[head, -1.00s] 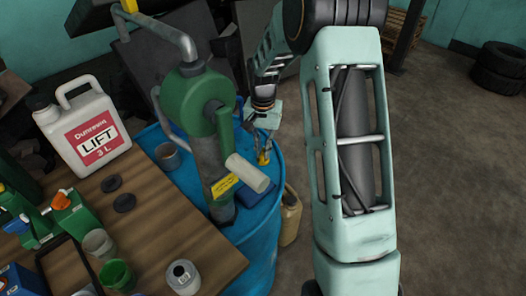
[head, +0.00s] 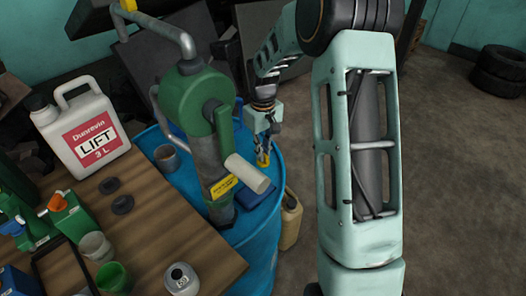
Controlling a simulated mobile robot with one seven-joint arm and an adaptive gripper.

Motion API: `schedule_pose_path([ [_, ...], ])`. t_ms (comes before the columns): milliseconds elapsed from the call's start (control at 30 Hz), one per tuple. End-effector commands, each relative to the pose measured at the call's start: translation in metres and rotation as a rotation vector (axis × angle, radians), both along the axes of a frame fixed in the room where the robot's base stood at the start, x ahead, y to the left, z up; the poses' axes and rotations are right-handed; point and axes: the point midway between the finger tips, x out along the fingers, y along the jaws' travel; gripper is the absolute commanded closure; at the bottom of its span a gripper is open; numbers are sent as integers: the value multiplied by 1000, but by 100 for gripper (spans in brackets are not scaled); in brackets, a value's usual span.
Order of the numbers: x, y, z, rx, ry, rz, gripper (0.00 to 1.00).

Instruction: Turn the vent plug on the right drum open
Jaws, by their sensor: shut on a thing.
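The blue drum (head: 262,243) stands right of the wooden bench, with a green hand pump (head: 190,100) on its top. My gripper (head: 263,156) points down at the drum top, right of the pump. It is shut on the small yellow vent plug (head: 263,163), most of which the fingers hide. I cannot tell how far the plug is turned. My pale green arm reaches over from the right.
The pump's pale handle (head: 248,173) sticks out close to my gripper. A tan jerrycan (head: 290,220) stands on the floor beside the drum. The bench (head: 170,225) holds a white LIFT jug (head: 88,135), cups and black caps.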

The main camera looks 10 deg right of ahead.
Motion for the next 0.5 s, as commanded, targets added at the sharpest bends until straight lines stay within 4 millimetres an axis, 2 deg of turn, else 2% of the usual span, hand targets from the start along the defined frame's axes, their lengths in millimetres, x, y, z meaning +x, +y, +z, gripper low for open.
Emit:
schedule_pose_path([
  [200, 1, 0, 1, 0, -2, 100, 100],
  [500, 1, 0, 1, 0, -2, 156, 100],
])
